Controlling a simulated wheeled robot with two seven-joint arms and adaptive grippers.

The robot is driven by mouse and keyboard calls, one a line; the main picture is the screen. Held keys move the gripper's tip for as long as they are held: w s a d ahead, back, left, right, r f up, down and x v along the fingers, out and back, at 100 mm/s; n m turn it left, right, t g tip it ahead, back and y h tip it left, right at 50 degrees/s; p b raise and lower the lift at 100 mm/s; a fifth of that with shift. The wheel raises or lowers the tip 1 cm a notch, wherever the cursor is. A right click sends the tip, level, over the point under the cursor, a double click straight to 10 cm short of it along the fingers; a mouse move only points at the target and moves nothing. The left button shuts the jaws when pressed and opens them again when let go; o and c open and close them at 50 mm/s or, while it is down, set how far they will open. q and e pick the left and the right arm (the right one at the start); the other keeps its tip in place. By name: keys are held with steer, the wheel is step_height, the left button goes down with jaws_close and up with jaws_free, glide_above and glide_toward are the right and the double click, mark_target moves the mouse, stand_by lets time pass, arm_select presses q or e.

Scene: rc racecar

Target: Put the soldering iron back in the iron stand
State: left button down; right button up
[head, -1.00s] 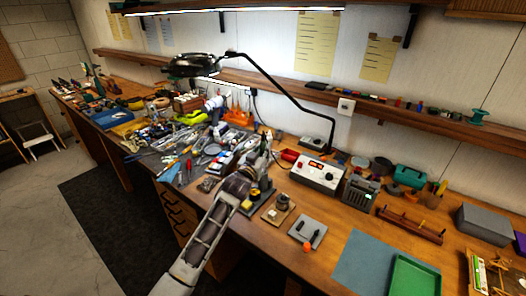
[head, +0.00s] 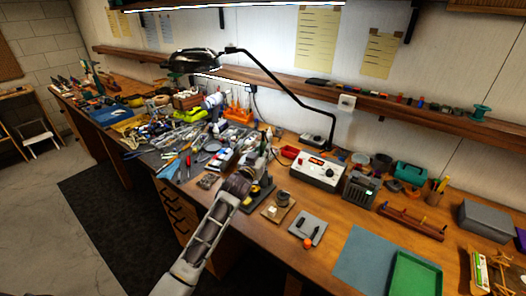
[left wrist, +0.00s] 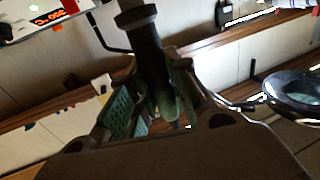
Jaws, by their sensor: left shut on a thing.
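The soldering iron (left wrist: 143,38) shows in the left wrist view as a dark shaft with a green part lower down, between the finger pads. My left gripper (left wrist: 152,108) is shut on it. In the head view my left gripper (head: 263,153) is over the bench, left of the white soldering station (head: 318,172). The iron there is small and mostly hidden by my gripper. What looks like the iron stand, with a dark base (head: 262,196), is just below my gripper and partly covered by my wrist. I cannot tell whether the iron touches it. My right gripper is not in view.
A small holder on a wooden base (head: 281,203) and a grey plate with dark pieces (head: 309,228) are to the right. A lamp arm (head: 285,85) reaches overhead. Tools crowd the left. A blue mat (head: 362,262) and a green tray (head: 415,275) lie front right.

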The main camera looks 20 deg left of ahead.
arm_select(q)
steer(key=shift+f+b, duration=0.45)
steer(key=shift+f, duration=0.45)
stand_by(0.3)
steer(key=c, duration=1.3)
jaws_free()
steer(key=shift+o, duration=0.2)
steer(key=o, duration=0.4)
steer(key=shift+s+r, duration=0.1)
steer(key=shift+s, duration=0.1)
